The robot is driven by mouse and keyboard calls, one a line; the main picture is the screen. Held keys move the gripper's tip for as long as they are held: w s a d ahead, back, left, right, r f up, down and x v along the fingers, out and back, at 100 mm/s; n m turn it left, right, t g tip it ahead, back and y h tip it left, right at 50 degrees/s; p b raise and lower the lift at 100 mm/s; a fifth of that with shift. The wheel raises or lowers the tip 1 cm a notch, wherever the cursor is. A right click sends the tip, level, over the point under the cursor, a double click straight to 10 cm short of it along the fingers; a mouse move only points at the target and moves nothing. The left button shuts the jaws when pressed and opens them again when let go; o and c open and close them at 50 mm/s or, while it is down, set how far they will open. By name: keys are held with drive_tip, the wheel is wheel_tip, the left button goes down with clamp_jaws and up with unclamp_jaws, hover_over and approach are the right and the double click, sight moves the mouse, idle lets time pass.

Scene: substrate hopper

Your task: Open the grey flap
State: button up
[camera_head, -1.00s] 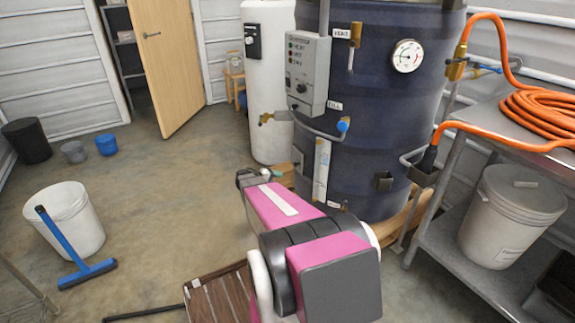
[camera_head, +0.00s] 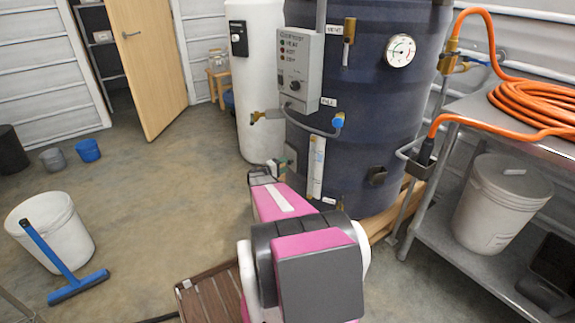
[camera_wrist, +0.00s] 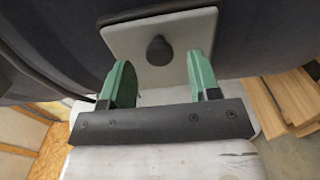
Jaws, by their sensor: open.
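The grey flap (camera_wrist: 118,38) is a pale plate with a dark round knob (camera_wrist: 160,50), set on the side of the dark blue drum (camera_wrist: 250,40) in the wrist view. It looks shut, lying against the drum. My gripper (camera_wrist: 160,72) is open, with its green fingers to the left and right of the knob, apart from it. How far the fingertips reach along the knob is hard to tell. In the head view, my gripper (camera_head: 284,164) is small at the lower left of the drum (camera_head: 350,160), and I cannot make out the flap there.
A control box (camera_head: 299,72), blue-handled valve (camera_head: 338,121) and sight tube (camera_head: 315,168) are on the drum above and beside my arm. A steel bench (camera_head: 470,130) with orange hose (camera_head: 540,105) stands right. A white bucket (camera_head: 75,245) and blue squeegee (camera_head: 78,288) are left.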

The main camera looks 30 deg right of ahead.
drive_tip(key=shift+w+d, duration=0.1)
drive_tip(key=shift+d, duration=1.25)
clamp_jaws()
drive_tip(key=shift+w+a, duration=0.1)
drive_tip(key=shift+a, duration=0.1)
